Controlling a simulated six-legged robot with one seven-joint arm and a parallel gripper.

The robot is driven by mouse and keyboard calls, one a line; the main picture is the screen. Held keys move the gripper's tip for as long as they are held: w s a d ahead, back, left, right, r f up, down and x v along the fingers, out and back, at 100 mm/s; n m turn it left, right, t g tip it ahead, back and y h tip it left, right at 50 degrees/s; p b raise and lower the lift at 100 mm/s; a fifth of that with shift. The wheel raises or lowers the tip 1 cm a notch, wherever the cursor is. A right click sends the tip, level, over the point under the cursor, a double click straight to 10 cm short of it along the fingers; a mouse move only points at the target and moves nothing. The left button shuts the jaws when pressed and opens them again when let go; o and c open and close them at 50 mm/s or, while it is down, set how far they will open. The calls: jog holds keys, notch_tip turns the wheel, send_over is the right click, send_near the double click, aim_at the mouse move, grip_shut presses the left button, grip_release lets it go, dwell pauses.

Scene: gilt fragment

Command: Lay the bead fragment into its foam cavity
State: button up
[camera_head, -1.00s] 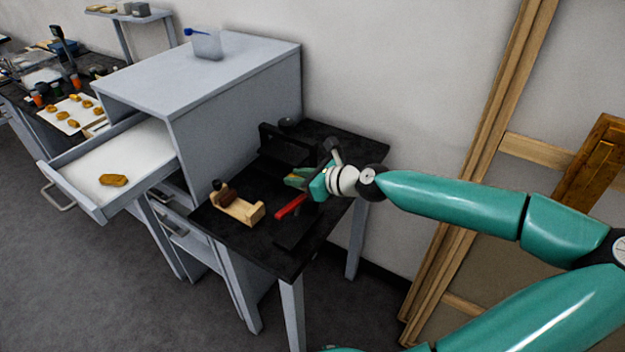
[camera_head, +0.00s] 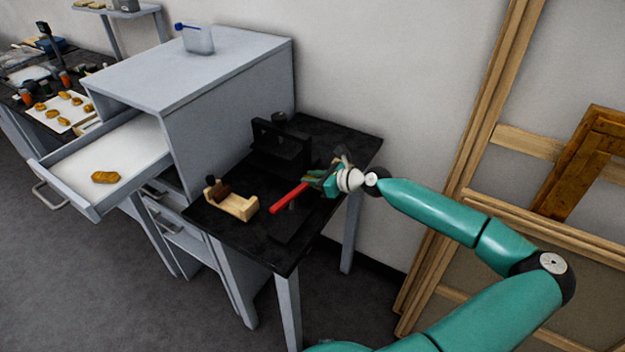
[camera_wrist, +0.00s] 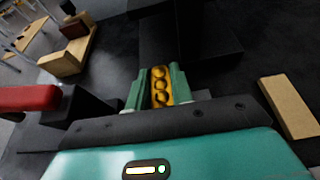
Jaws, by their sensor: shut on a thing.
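The bead fragment (camera_wrist: 160,87), a short gold strip with a row of round beads, sits between the two teal fingers of my gripper (camera_wrist: 161,72) in the wrist view. My gripper is shut on it. In the head view my gripper (camera_head: 318,181) is over the right part of the black bench, and the fragment is too small to make out. The open drawer (camera_head: 125,165) at left has a white lining that looks like foam. A golden-brown oval shape (camera_head: 105,177) shows on it; I cannot tell whether it is a piece or a recess. No empty cavity is clearly visible.
The black bench (camera_head: 225,228) bears a wooden block holder (camera_head: 232,203), a red bar (camera_head: 290,197) close to my gripper, and a black fixture (camera_head: 280,145). The grey cabinet (camera_head: 190,70) stands left of the bench. Wooden frames (camera_head: 470,130) lean at right.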

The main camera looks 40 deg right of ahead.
jog(key=shift+f, duration=0.3)
jog(key=shift+f, duration=0.1)
jog(key=o, duration=0.9)
jog(key=shift+o, duration=0.2)
